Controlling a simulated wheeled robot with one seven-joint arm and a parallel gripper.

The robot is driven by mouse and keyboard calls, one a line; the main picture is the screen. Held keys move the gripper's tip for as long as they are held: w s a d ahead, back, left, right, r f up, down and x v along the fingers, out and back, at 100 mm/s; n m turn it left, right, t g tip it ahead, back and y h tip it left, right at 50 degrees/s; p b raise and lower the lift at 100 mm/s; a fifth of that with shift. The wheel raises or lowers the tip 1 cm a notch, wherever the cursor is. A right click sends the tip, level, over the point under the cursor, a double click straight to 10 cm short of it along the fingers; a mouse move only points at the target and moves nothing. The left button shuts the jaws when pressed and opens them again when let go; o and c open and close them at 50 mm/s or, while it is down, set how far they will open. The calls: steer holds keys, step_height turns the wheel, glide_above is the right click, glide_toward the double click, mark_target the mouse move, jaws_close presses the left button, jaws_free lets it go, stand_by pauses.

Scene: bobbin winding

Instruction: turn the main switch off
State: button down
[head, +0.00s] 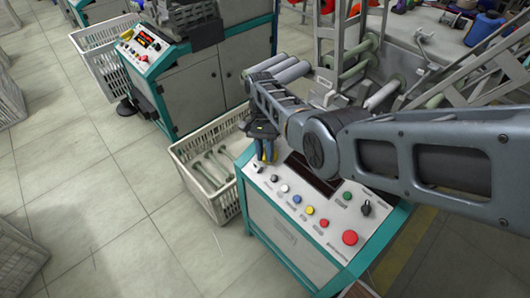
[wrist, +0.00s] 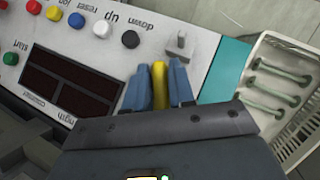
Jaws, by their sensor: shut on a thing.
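My gripper (head: 264,157) is over the far left end of the machine's control panel (head: 318,220). In the wrist view my two blue fingers (wrist: 159,88) are shut on a yellow handle (wrist: 160,84), which looks like the main switch. The handle points along the fingers, toward the row of buttons. Its base and any on or off marks are hidden by my gripper. In the head view the fingers cover most of the handle.
Coloured buttons, a black knob (head: 366,208) and a red button (head: 350,237) are on the panel. A white crate (head: 196,177) with bobbins stands beside the machine.

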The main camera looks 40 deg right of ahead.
steer(key=c, duration=1)
jaws_free()
steer(key=shift+c, duration=0.2)
steer(key=v, duration=0.7)
steer(key=shift+r, duration=0.3)
